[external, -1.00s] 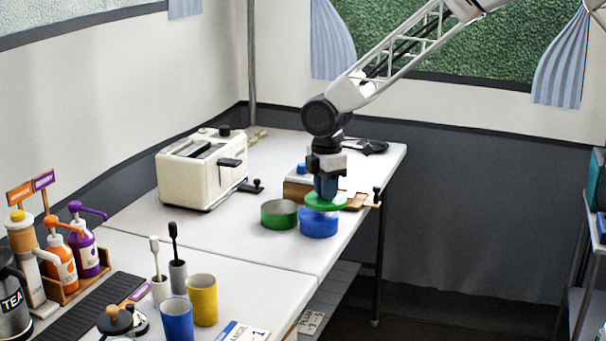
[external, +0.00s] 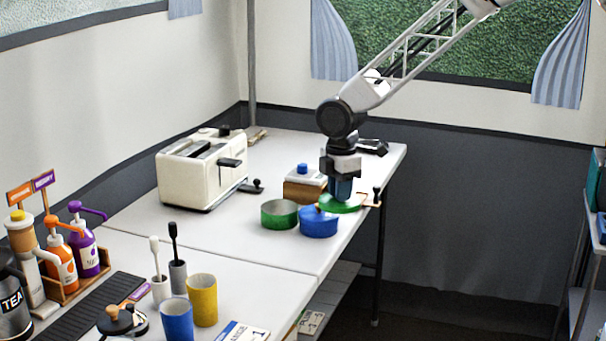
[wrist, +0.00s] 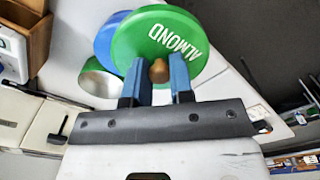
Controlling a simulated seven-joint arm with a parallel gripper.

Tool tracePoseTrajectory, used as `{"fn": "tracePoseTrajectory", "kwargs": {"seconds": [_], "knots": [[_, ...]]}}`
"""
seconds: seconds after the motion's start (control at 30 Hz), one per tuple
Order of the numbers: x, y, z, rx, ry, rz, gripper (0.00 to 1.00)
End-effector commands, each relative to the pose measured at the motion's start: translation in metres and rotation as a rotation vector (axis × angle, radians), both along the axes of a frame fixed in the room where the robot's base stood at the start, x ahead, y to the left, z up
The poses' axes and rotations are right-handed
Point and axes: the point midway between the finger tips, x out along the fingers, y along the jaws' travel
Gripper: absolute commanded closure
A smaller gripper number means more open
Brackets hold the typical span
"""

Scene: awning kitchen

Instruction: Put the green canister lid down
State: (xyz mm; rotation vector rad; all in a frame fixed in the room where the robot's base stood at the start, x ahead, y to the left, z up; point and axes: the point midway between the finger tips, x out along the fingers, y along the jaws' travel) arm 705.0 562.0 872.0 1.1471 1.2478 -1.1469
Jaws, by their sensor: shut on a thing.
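The green canister lid (external: 335,208), lettered "ALMOND" in the wrist view (wrist: 140,40), is low over the back table, right of the blue canister. I cannot tell whether it touches the tabletop. My gripper (external: 340,190) points down over it. In the wrist view, the blue fingers of my gripper (wrist: 158,78) are shut on the lid's brown knob (wrist: 158,68). The green canister (external: 280,215) stands open on the table; its inside also shows in the wrist view (wrist: 100,82).
The blue canister (external: 319,224) stands between the green canister and the lid, wearing its own lid. A wooden box with a blue knob (external: 304,186) is behind. A cream toaster (external: 190,175) stands left.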

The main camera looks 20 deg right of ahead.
Motion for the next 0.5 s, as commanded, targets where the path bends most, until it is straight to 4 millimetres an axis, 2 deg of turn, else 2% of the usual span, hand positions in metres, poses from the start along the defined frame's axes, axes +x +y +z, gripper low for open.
{"fn": "tracePoseTrajectory", "kwargs": {"seconds": [0.27, 0.5], "knots": [[0.001, 0.001, 0.0, 0.0, 0.0, 0.002, 1.0], [0.008, 0.016, 0.0, 0.0, 0.001, 0.025, 1.0]]}}
